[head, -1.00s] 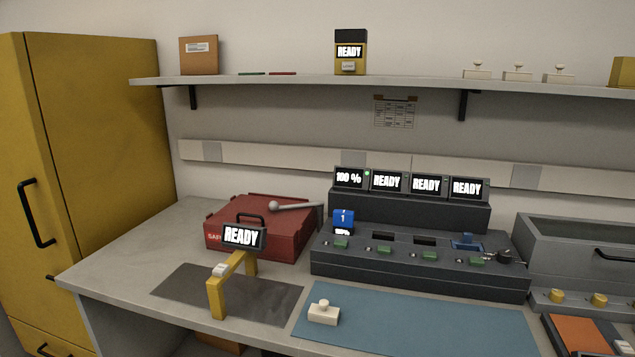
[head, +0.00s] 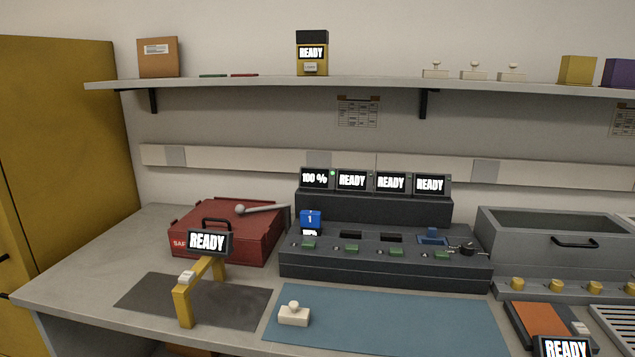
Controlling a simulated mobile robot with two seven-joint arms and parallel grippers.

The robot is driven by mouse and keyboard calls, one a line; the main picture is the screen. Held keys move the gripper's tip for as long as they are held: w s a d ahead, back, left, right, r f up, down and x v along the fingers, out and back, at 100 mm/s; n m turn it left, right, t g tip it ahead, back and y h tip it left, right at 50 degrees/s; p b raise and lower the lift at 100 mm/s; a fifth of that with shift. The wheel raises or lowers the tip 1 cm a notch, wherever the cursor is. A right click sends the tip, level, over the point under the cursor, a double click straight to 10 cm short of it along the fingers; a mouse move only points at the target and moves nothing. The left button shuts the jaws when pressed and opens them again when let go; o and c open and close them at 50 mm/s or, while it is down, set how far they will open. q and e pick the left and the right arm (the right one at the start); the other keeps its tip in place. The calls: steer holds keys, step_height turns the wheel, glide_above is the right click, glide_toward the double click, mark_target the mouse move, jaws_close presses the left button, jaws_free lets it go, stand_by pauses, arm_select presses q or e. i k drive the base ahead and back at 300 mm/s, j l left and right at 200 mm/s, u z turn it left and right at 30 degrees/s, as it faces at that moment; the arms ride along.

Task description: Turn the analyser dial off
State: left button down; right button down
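A dark console (head: 380,273) stands on the bench at the middle, with a row of small screens reading "100 %" and "READY" above it. Several yellow knobs (head: 556,286) line the front of a grey unit (head: 540,225) at the right. No label that says analyser is readable, so I cannot tell which control is the analyser dial. Neither of my grippers is in view.
A red case (head: 226,232) and a yellow stand (head: 182,304) with a "READY" screen are at the left. A blue mat (head: 400,320) holds a small white stamp-like piece (head: 293,315). An orange-topped item (head: 540,325) lies at right. A shelf (head: 370,83) runs above.

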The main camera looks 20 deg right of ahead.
mark_target(467, 249)
steer(key=z, duration=1.55)
